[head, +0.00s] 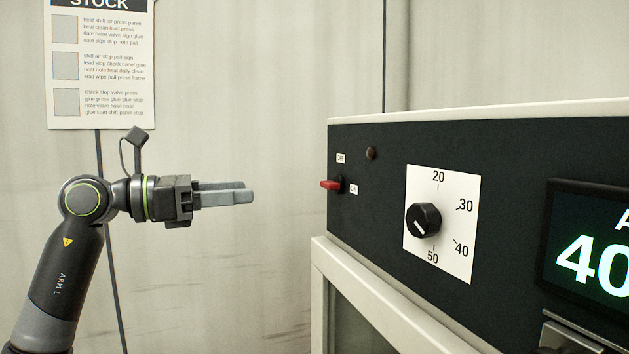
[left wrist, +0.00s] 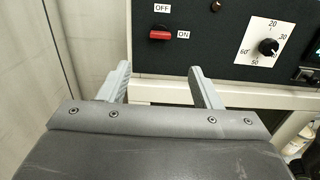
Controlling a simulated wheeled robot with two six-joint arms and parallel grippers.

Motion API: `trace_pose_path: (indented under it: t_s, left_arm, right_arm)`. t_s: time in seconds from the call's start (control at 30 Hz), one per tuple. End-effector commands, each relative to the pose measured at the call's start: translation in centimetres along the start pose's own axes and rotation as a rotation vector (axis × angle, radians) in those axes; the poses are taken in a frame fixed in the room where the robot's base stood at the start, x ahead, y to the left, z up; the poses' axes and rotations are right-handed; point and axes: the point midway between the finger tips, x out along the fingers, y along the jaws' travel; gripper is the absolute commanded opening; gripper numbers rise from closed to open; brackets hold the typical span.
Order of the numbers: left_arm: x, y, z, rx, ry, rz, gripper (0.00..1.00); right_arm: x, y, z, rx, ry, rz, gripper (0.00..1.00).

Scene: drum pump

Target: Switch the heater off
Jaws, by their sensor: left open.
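The heater is a black-fronted panel (head: 500,150) on the right of the head view. Its red switch lever (head: 331,184) sticks out near the panel's left end, with an OFF label (head: 340,158) above and an ON label (head: 354,189) to the right. My right gripper is not seen.
A black dial (head: 423,220) on a white scale plate (head: 465,190) sits right of the switch. A lit display (head: 595,255) reads 40, partly cut off. A light frame (head: 345,270) stands under the panel. A paper sign (head: 100,75) hangs on the wall.

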Motion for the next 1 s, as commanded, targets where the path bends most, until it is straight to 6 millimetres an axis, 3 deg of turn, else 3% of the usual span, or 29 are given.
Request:
trace_pose_path:
  t_s: [0.6,0.8,1.0]
  left_arm:
    - [11.3,-0.1,0.4,-0.005,-0.002,-0.004,0.58]
    - [13.4,0.0,0.2,-0.003,-0.001,-0.001,0.58]
    - [14.0,0.0,0.0,-0.003,-0.001,-0.001,0.58]
  right_arm:
    - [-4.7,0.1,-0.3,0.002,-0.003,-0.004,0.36]
    - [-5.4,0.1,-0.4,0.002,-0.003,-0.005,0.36]
    - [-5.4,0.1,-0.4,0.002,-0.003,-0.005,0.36]
